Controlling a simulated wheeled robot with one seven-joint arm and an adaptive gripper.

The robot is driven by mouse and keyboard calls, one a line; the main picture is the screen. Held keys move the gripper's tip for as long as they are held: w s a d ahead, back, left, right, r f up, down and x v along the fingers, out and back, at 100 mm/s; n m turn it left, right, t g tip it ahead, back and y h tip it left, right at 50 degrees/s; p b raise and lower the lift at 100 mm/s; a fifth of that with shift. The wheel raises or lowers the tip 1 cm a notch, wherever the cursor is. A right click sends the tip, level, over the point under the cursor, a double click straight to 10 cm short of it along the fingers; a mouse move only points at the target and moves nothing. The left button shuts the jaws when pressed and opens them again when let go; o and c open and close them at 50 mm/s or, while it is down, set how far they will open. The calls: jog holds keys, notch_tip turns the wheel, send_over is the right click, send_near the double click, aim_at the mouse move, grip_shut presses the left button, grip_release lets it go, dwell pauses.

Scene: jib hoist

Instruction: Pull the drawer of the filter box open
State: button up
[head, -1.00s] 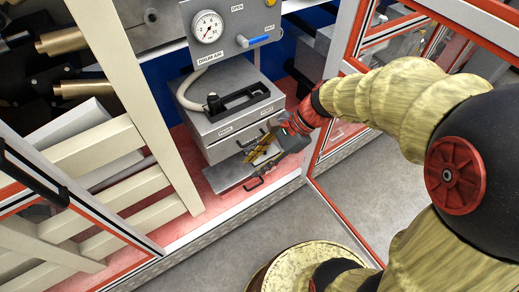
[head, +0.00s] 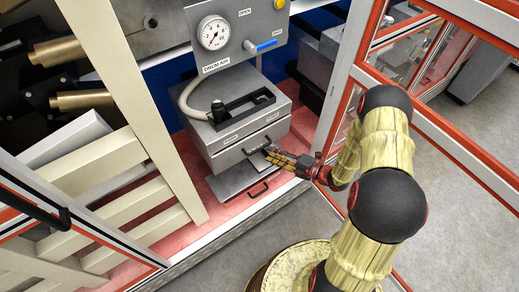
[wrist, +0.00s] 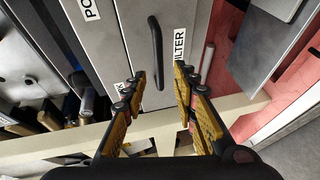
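The filter box (head: 236,125) is a grey metal cabinet with a closed upper drawer front. In the wrist view the drawer front (wrist: 139,65) carries a black bar handle (wrist: 155,45) beside a partly covered label ending in "FILTER". My gripper (wrist: 160,76) is open in front of it. Its yellow fingers lie one on each side of the handle's near end in the picture, apart from it as far as I can see. In the head view my gripper (head: 270,154) is at the front of the box, partly covering the drawer front.
A grey plate with its own black handle (head: 258,188) juts out below the drawer. A gauge panel (head: 240,32) with a blue-levered valve stands above the box. Red-edged cage frames stand at left and right; a cream post (head: 145,110) rises left of the box.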

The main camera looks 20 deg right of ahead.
aim_at(259, 149)
jog(key=b+x, duration=0.2)
jog(key=x, duration=0.5)
jog(key=shift+r, duration=0.1)
jog(key=shift+c, duration=0.5)
grip_shut()
dwell(0.3)
